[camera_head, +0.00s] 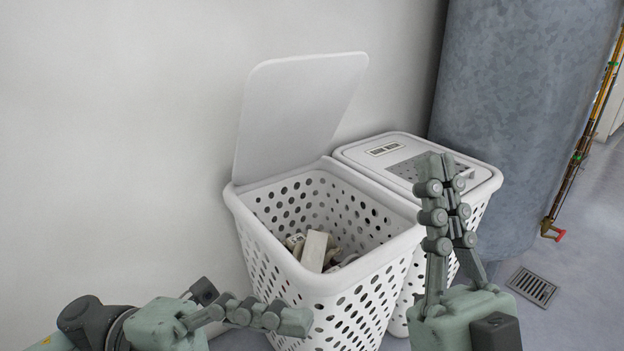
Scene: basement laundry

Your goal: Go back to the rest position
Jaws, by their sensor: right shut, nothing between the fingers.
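My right gripper (442,172) points up in front of the closed hamper at the right. Its fingers are together with nothing held. My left gripper (296,320) is low at the bottom, in front of the open hamper, its fingers pointing right. I see it edge-on, so I cannot tell whether its fingers are apart; no held thing shows.
A white perforated hamper (258,226) stands against the wall with its lid (298,112) raised and several pale items (315,250) inside. A second hamper (479,182) beside it has its lid down. A grey cylinder (510,110), pipes and a floor drain (532,287) are right.

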